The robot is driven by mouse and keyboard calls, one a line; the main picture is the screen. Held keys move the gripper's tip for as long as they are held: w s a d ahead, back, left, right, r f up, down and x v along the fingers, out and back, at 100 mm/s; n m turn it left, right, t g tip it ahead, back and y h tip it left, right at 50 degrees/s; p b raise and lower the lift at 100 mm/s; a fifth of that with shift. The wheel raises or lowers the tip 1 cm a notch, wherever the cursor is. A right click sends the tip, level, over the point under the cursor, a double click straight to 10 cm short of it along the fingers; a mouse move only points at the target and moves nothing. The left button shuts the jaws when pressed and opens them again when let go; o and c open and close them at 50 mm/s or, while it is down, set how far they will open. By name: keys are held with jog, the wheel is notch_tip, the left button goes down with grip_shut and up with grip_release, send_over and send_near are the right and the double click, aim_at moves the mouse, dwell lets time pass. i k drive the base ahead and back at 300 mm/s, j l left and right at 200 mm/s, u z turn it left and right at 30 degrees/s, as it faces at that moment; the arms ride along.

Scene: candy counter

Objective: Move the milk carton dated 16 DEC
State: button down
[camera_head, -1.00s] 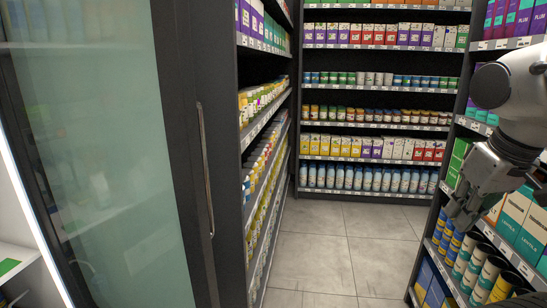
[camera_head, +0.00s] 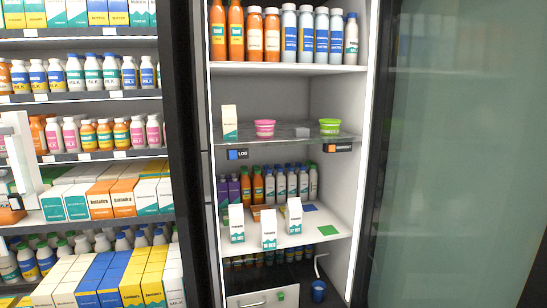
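Three white milk cartons with teal lower parts stand on the middle shelf (camera_head: 318,247) of the open fridge: a left one (camera_head: 236,222), a middle one (camera_head: 268,228) nearer the front edge, and a right one (camera_head: 294,214). A similar white carton (camera_head: 229,121) stands on the glass shelf (camera_head: 290,141) above, at its left end. The date print is too small to read, so I cannot tell which carton says 16 DEC.
A pink tub (camera_head: 264,128) and a green tub (camera_head: 330,127) sit on the glass shelf. Bottles stand behind. A frosted glass panel (camera_head: 465,150) fills the right; packed shelves are left.

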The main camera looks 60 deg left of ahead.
aim_at(268, 218)
jog(key=j+u, duration=0.4)
jog(key=i+j+u, duration=0.15)
jog(key=u, duration=0.3)
jog(key=i+j+u, duration=0.15)
jog(key=j+u, duration=0.25)
jog(key=i+j+u, duration=0.1)
jog(key=u, duration=0.35)
jog(key=i+j+u, duration=0.15)
jog(key=u, duration=0.25)
jog(key=i+l, duration=0.05)
jog(key=i, duration=0.05)
